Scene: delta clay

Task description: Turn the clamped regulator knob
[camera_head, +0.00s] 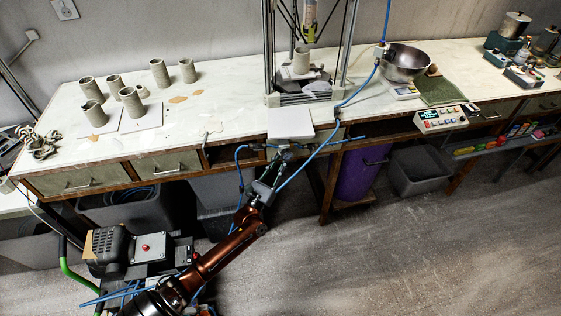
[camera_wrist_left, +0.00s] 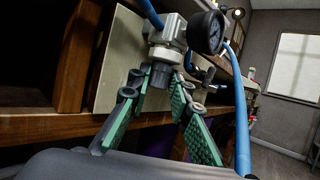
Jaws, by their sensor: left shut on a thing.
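The regulator is a pale metal body (camera_wrist_left: 168,36) with a black round gauge (camera_wrist_left: 206,32), seen in the left wrist view. Its dark knob (camera_wrist_left: 160,76) hangs below the body. My left gripper (camera_wrist_left: 162,88) has green-padded fingers, one on each side of the knob, and is shut on it. In the head view my left gripper (camera_head: 281,160) is at the bench front, below a white plate (camera_head: 290,123). There the arm and gripper mostly hide the knob. My right gripper is not in view.
Blue hoses (camera_head: 318,150) run close beside the gripper. A delta printer frame (camera_head: 302,98) stands on the bench above, with clay cups (camera_head: 130,101) to the left. A purple bin (camera_head: 362,172) and a grey bin (camera_head: 418,170) stand below the bench. The floor at right is clear.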

